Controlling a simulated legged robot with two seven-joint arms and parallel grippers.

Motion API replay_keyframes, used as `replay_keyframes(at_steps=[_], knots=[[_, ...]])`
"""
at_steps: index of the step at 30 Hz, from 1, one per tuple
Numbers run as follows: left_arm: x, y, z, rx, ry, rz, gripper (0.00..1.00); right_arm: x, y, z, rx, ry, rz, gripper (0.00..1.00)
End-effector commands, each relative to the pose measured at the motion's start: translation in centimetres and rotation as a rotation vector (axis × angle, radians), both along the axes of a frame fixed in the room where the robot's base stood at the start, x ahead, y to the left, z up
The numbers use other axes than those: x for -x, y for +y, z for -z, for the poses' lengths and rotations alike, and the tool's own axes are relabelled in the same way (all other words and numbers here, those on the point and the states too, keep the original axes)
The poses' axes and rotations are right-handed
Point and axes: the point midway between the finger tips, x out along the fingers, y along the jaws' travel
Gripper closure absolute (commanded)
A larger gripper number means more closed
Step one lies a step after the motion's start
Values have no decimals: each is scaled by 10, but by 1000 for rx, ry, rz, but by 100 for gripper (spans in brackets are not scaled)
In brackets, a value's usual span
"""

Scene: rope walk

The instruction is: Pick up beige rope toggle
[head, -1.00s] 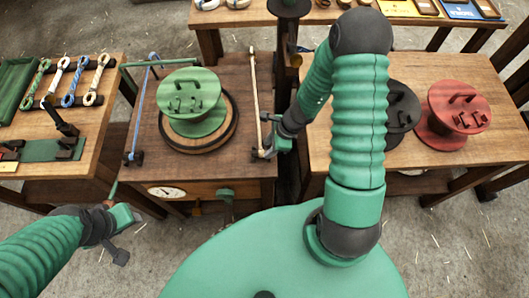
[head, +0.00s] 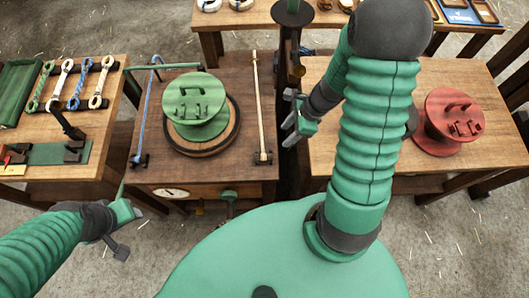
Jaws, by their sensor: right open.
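Several looped rope pieces lie side by side on a dark rack on the left table. The beige rope toggle (head: 101,84) is the rightmost of them, after a green, a white and a blue one. My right gripper (head: 289,128) is open and empty over the gap between the middle and right tables, far to the right of the toggle. My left gripper (head: 130,232) hangs low at the left, in front of the tables. It is apart from the toggle, and whether its jaws are open is unclear.
The middle table has a green reel (head: 196,107), a taut blue rope (head: 145,110) and a taut beige rope (head: 257,105). A red reel (head: 450,120) stands on the right table. A dark post (head: 291,70) stands behind my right gripper. My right arm hides part of the right table.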

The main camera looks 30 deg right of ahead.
Motion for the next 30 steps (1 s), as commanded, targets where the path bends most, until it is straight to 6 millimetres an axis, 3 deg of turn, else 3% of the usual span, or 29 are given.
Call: replay_keyframes(at_steps=[6, 10, 21, 30], knots=[[0, 0, -10, 0, 0, 0, 60, 5, -1, -12, -2, 3, 3, 54], [0, 0, -9, 0, 0, 0, 60, 2, 1, -4, 0, 0, 1, 54], [0, 0, 18, 0, 0, 0, 60, -15, 31, 81, -3, 1, 1, 54], [0, 0, 28, 0, 0, 0, 60, -21, 47, 116, -3, 0, 1, 54]])
